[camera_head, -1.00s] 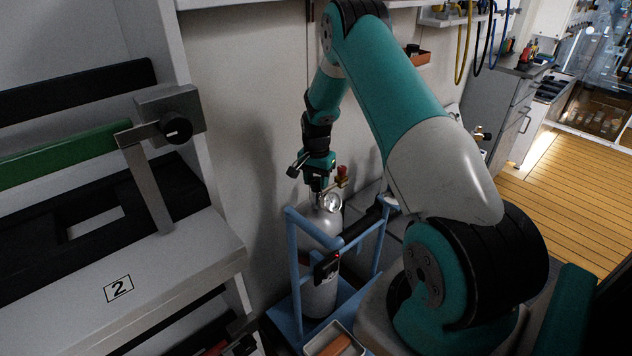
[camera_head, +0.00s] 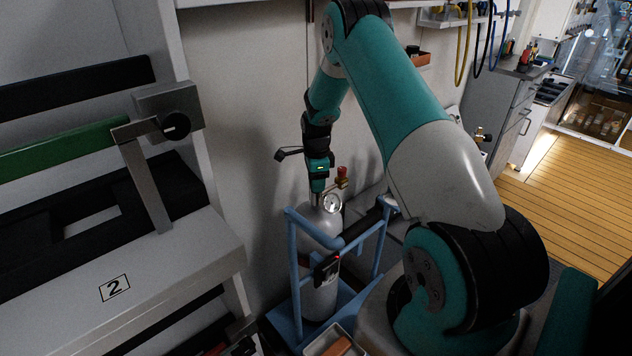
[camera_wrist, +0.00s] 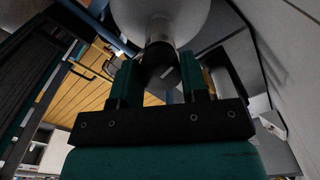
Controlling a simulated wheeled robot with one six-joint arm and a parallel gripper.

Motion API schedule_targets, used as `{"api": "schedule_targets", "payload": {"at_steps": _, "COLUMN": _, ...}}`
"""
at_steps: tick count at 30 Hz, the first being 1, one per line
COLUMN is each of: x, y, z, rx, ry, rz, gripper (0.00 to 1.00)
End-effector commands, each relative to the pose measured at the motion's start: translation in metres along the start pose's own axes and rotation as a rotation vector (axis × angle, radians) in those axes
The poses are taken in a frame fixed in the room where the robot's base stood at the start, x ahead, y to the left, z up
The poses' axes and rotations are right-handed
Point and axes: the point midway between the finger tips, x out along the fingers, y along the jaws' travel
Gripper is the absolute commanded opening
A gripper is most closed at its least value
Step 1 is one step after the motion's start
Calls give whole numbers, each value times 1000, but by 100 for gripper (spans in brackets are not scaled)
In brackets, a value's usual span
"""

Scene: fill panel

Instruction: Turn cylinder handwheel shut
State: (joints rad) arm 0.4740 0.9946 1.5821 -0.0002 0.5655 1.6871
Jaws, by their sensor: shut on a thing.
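The grey gas cylinder (camera_head: 319,300) stands upright in a blue frame below my arm. A round gauge (camera_head: 332,203) and a red knob (camera_head: 342,171) sit at its valve. My gripper (camera_head: 318,187) points down onto the valve top. In the wrist view my gripper's two fingers (camera_wrist: 160,82) are on either side of the dark handwheel (camera_wrist: 159,66), shut on it. The cylinder's pale body (camera_wrist: 190,14) shows beyond it. In the head view my gripper hides the handwheel.
The blue frame (camera_head: 293,262) surrounds the cylinder, with a dark box with a red light (camera_head: 326,268) on its side. A small tray (camera_head: 318,345) stands in front. A grey bench marked 2 (camera_head: 180,268) is at left. The wall is close behind.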

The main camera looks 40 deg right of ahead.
Motion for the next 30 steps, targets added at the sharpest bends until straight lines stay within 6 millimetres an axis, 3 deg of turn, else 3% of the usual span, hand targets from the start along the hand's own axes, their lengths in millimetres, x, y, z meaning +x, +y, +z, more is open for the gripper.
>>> {"api": "schedule_targets", "payload": {"at_steps": 12, "x": -2, "y": -2, "z": 0, "rx": 224, "ry": -1, "rz": -5, "gripper": 17}}
{"api": "schedule_targets", "payload": {"at_steps": 30, "x": -2, "y": -2, "z": 0, "rx": 270, "ry": -1, "rz": -6, "gripper": 17}}
